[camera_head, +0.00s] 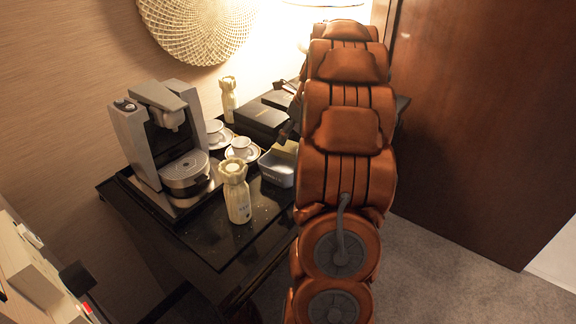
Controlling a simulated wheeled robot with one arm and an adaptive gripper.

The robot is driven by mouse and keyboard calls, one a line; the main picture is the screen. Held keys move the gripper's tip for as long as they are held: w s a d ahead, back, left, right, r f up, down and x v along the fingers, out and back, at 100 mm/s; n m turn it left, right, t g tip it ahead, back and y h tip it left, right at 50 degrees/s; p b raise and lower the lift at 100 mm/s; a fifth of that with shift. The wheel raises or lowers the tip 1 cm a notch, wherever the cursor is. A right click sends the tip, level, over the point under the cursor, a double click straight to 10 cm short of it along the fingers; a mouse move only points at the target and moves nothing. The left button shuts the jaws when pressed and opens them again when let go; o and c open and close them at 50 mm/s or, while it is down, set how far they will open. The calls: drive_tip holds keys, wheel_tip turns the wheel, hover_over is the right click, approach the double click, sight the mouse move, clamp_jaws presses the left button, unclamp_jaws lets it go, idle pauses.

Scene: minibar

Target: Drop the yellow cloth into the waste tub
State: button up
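The waste tub (273,170) is a small light grey container with lettering on its side. It stands on the dark glossy table, and my arm hides its right part. A pale yellow patch, which looks like the yellow cloth (286,147), shows at the tub's back rim. I cannot tell whether it lies in the tub, hangs above it or is held. A dark part of my gripper (288,129) shows just above the yellow patch, at the left edge of my arm. The rest of the gripper is hidden behind the arm, so its opening cannot be seen.
A coffee machine (150,128) stands at the table's left. Two cups on saucers (241,147) stand left of the tub. A cream bottle (236,196) stands in front, another (228,99) behind. A black box (260,117) lies behind the tub. A brown door (480,120) stands at right.

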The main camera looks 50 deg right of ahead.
drive_tip(key=shift+o, duration=1.3)
drive_tip(key=shift+r, duration=0.1)
drive_tip(key=v, duration=1.1)
drive_tip(key=shift+s+r, duration=0.15)
drive_tip(key=shift+r, duration=0.25)
